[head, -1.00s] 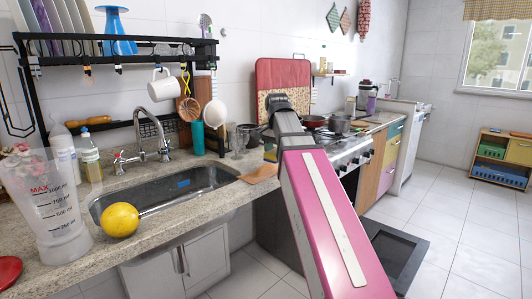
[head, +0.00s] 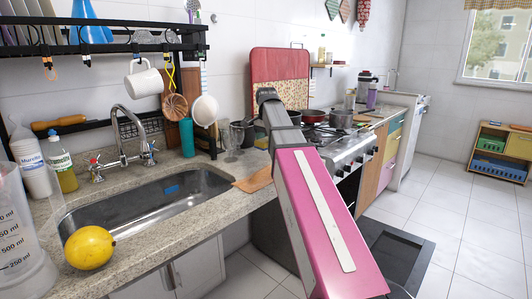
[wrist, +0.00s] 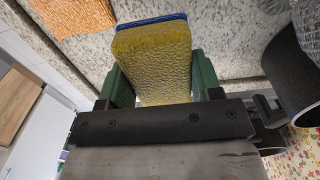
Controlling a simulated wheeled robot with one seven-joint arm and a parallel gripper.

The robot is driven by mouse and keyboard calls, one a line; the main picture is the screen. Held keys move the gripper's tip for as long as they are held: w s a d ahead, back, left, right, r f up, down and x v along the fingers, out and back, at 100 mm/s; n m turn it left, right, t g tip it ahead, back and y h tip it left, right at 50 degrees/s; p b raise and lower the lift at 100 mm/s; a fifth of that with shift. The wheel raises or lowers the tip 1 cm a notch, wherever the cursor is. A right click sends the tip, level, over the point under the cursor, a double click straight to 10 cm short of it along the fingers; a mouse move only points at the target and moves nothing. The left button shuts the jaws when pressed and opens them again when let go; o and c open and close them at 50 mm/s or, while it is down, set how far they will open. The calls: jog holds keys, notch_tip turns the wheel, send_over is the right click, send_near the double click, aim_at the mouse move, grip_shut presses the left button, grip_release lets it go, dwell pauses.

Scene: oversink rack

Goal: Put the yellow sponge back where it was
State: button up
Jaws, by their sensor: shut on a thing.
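The yellow sponge (wrist: 152,62) shows in the wrist view, with a blue layer along its far edge. My gripper (wrist: 163,82) is shut on it, one green finger on each side. Speckled granite countertop (wrist: 220,30) lies beyond the sponge; I cannot tell the gap between them. In the head view my pink and grey arm reaches toward the counter right of the sink (head: 140,213), and the sponge and gripper are hidden behind it. A small blue patch (head: 172,189) shows in the sink; I cannot tell what it is.
A wooden board (head: 254,180) lies right of the sink; an orange-brown surface (wrist: 75,14) shows left of the sponge. A dark round vessel (wrist: 290,70) is close on the right. Glasses (head: 232,142), a teal bottle (head: 187,137) and the black rack (head: 110,47) stand behind. A lemon (head: 89,247) sits in front.

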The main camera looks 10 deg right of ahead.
aim_at(266, 158)
jog(key=shift+w+d+f, duration=0.1)
jog(key=shift+w+f, duration=0.3)
jog(key=shift+w, duration=0.2)
jog(key=shift+w+d+f, duration=0.1)
jog(key=shift+w+f, duration=0.25)
jog(key=shift+w, duration=0.25)
jog(key=shift+a+f, duration=0.1)
jog(key=shift+f, duration=1.9)
jog(key=shift+f, duration=0.1)
jog(key=o, duration=0.8)
notch_tip(266, 158, up, 12)
jog(key=shift+r, duration=0.15)
